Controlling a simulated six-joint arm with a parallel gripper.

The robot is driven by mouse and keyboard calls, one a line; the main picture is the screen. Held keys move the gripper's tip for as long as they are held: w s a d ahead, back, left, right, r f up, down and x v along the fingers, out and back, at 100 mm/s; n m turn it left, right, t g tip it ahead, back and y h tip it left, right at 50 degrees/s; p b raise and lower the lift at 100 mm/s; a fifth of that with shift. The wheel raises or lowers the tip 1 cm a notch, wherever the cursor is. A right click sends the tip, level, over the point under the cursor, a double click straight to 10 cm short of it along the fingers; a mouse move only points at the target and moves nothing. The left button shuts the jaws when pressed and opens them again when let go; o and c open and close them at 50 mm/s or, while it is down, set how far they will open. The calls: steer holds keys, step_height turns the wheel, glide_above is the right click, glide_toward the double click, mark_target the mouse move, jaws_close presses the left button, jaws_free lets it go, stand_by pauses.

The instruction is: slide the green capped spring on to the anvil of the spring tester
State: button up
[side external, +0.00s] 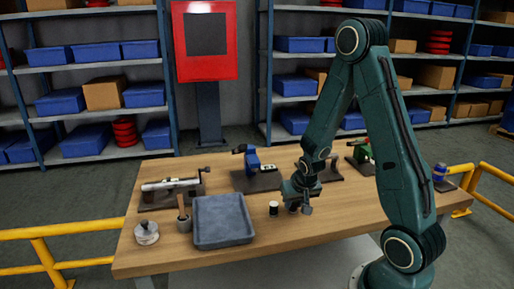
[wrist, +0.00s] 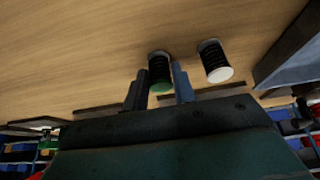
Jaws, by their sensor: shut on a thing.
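The green capped spring (wrist: 159,72) is a dark coil with a green end, seen between my gripper's fingers in the wrist view. My gripper (wrist: 158,88) is shut on it. In the side view my gripper (side external: 300,206) is low over the wooden table, and the spring is mostly hidden there. A second, white capped spring (wrist: 214,61) stands close beside, apart from the fingers; it also shows in the side view (side external: 273,209). Several bench devices stand on dark plates; I cannot tell which is the spring tester, and its anvil is not clear.
A grey tray (side external: 222,239) lies left of the springs. A grey cranked device (side external: 172,186), a blue device (side external: 254,161) and a green one (side external: 361,150) stand behind. A cup (side external: 184,222) and a round metal piece (side external: 146,234) are at left. The table front is clear.

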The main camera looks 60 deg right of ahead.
steer(key=shift+r, duration=0.2)
stand_by(0.4)
steer(key=w+r, duration=0.1)
steer(key=w, duration=0.2)
steer(key=w+r, duration=0.1)
steer(key=w, duration=0.3)
steer(key=w+r, duration=0.1)
steer(key=w, duration=0.3)
steer(key=shift+r, duration=0.4)
steer(key=shift+w+r, duration=0.25)
steer(key=shift+w, duration=0.3)
steer(key=shift+w+d+f, duration=0.1)
steer(key=shift+f, duration=0.1)
